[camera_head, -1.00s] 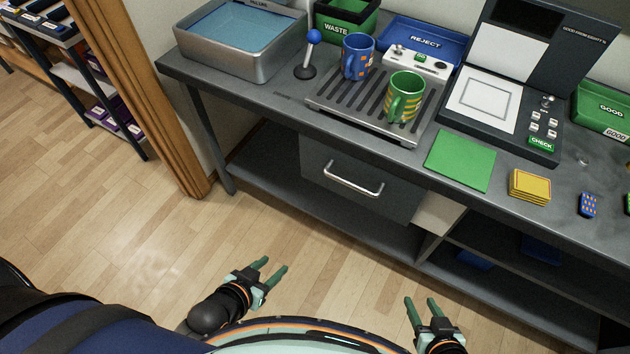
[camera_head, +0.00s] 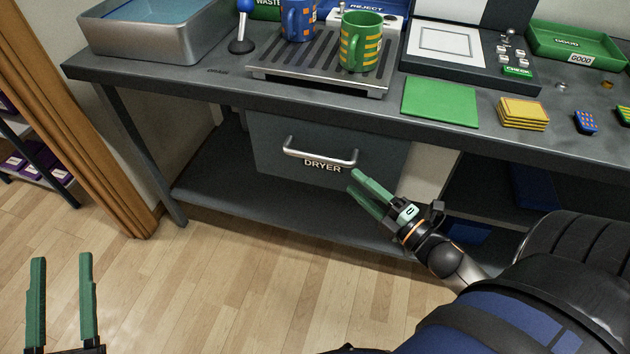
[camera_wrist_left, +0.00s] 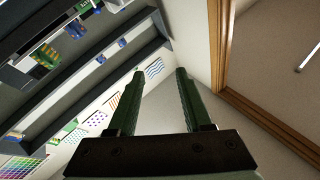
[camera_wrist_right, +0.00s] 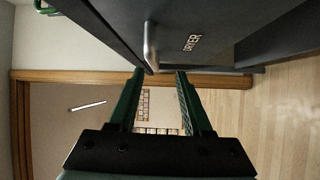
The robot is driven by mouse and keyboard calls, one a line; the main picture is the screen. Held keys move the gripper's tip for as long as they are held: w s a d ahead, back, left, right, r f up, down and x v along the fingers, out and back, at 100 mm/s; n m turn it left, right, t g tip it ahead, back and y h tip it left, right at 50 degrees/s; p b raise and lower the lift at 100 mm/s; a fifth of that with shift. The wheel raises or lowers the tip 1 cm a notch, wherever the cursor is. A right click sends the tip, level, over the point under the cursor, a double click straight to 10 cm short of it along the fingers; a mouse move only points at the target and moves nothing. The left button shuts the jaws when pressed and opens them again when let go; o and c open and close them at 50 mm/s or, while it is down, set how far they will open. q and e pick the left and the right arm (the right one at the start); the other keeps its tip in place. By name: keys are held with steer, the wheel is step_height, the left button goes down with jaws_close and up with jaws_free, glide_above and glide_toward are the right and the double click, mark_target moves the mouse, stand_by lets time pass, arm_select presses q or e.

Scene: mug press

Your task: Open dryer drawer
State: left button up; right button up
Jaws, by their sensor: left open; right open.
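The dryer drawer (camera_head: 318,160) is a grey front marked DRYER under the workbench, and it looks shut. Its silver bar handle (camera_head: 320,157) runs across the upper part of the front; it also shows in the right wrist view (camera_wrist_right: 150,48). My right gripper (camera_head: 362,190) is open and empty, just below and to the right of the handle, apart from it in the head view. In the right wrist view the handle lies just beyond the fingertips (camera_wrist_right: 160,72). My left gripper (camera_head: 60,260) is open and empty over the floor at the lower left; its fingers also show in the left wrist view (camera_wrist_left: 160,75).
The workbench (camera_head: 220,75) carries a slatted rack (camera_head: 310,70) with a blue mug (camera_head: 298,20) and a green striped mug (camera_head: 360,42), plus a green mat (camera_head: 440,101). A lower shelf (camera_head: 230,200) runs beneath the drawer. The floor in front is clear.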

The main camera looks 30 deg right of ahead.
mark_target(317, 155)
arm_select(q)
steer(key=s+d+r+m+t+h+b, duration=0.1)
steer(key=s+r+m+h+b, duration=0.2)
steer(key=s+m+h+b, duration=0.2)
steer(key=shift+s+d+h+b, duration=0.25)
steer(key=shift+s+h+b, duration=0.35)
steer(key=shift+h, duration=0.6)
arm_select(e)
steer(key=w+a+n+y, duration=0.1)
steer(key=w+n, duration=0.2)
steer(key=w+a+r+n+y, duration=0.1)
steer(key=w+n+y, duration=0.1)
steer(key=w+n, duration=0.1)
steer(key=w+a+n+y, duration=0.1)
steer(key=w+n, duration=0.2)
steer(key=w, duration=0.1)
steer(key=shift+w+a+r+n+t+y, duration=0.3)
steer(key=shift+a, duration=0.05)
arm_select(q)
steer(key=shift+w, duration=0.1)
arm_select(e)
steer(key=shift+c, duration=0.4)
jaws_close()
